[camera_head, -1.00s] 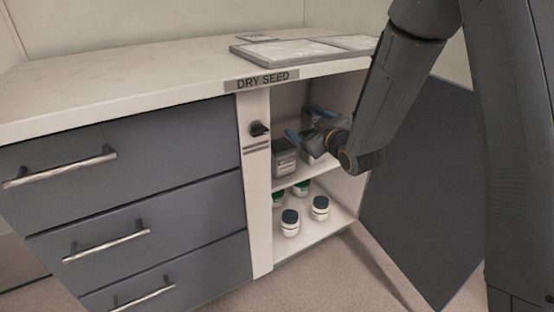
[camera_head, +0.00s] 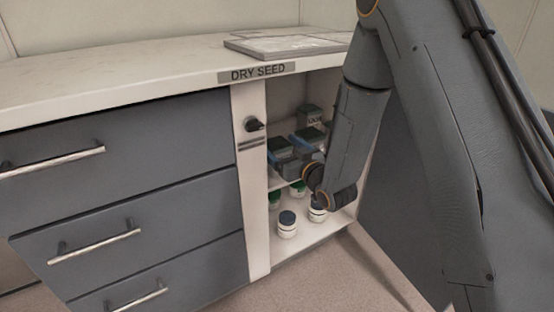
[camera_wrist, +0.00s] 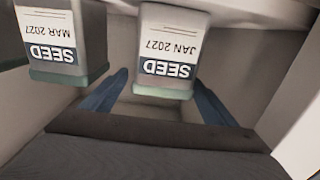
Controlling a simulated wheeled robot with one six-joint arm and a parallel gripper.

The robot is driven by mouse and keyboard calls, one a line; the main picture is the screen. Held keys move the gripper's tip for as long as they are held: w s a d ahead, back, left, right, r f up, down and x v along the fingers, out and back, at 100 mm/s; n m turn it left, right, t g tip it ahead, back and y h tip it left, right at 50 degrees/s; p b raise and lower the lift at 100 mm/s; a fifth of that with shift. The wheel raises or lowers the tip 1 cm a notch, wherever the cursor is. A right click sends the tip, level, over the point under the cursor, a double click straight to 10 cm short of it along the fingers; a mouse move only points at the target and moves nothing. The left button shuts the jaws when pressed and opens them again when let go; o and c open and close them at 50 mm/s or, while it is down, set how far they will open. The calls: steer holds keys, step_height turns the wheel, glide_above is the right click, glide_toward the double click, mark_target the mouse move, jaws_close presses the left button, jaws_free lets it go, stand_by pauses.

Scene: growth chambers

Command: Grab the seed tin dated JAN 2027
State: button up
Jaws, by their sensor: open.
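The seed tin dated JAN 2027 (camera_wrist: 169,50) is grey with a green lid and a white label, upside down in the wrist view. My gripper (camera_wrist: 160,80) is open, with one blue finger on each side of this tin in the picture; whether they touch it I cannot tell. A similar tin dated MAR 2027 (camera_wrist: 62,42) stands to its left, close to the left finger. In the head view my gripper (camera_head: 294,154) is inside the open cabinet at the upper shelf among several tins, whose dates are unreadable there.
The DRY SEED cabinet (camera_head: 240,175) has a side wall close on the left and an open door (camera_head: 392,225) on the right. White jars with dark lids (camera_head: 287,225) and green-lidded ones (camera_head: 297,188) stand on the lower shelf. Trays (camera_head: 285,46) lie on the counter.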

mark_target(271, 139)
steer(key=b+x, duration=0.2)
steer(key=x, duration=0.3)
steer(key=shift+a, duration=0.15)
steer(key=c, duration=1.3)
